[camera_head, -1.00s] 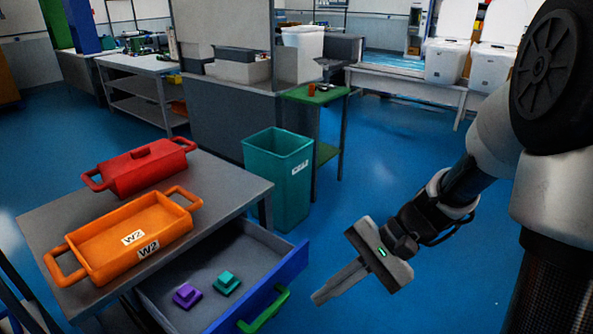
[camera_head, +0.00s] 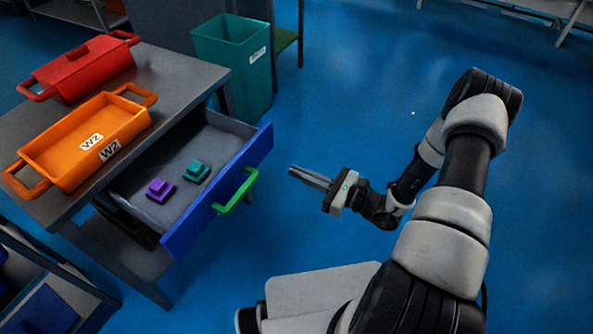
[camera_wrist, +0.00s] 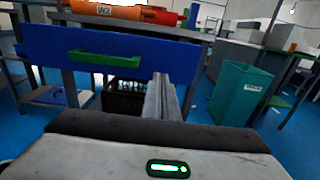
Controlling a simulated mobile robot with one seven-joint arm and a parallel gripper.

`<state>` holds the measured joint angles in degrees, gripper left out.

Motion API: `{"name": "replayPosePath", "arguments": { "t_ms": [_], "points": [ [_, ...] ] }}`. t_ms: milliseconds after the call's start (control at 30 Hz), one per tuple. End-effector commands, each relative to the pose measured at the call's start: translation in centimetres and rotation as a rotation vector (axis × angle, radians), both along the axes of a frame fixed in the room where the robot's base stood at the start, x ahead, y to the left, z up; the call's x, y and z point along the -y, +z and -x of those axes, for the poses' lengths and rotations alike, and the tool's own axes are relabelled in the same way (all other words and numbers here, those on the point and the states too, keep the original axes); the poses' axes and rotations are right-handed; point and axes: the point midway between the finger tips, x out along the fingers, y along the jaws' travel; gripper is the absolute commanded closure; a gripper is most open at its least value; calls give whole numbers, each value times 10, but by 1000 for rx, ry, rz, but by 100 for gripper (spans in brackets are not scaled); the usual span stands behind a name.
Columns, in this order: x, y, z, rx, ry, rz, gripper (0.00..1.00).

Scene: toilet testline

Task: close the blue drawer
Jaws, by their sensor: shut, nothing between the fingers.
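The blue drawer (camera_head: 218,192) stands pulled out of the grey table, with a green handle (camera_head: 236,192) on its front. Inside it lie a purple block (camera_head: 160,190) and a teal block (camera_head: 196,171). My gripper (camera_head: 292,172) is shut and empty, to the right of the drawer front and apart from it, fingers pointing towards it. In the wrist view the blue drawer front (camera_wrist: 150,48) spans the upper left, with the green handle (camera_wrist: 104,57) left of my fingertips. My fingers (camera_wrist: 160,85) overlap the lower right of the front in that view.
An orange bin (camera_head: 85,140) and a red lidded bin (camera_head: 80,68) sit on the grey tabletop (camera_head: 175,75). A teal waste bin (camera_head: 235,60) stands behind the table. A black crate (camera_wrist: 125,97) shows below the drawer.

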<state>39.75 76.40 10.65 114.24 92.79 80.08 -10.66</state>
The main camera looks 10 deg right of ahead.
Motion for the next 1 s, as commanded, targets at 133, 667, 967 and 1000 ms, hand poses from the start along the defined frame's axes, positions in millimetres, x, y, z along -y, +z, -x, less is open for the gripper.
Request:
{"name": "replayPosePath", "arguments": {
  "t_ms": [133,667,967,1000],
  "points": [
    [-27,-2,-20,2,6,1,100],
    [-88,0,-68,1,4,2,100],
    [-89,0,-69,0,3,1,100],
    [-89,0,-69,0,3,1,100]
  ]
}}
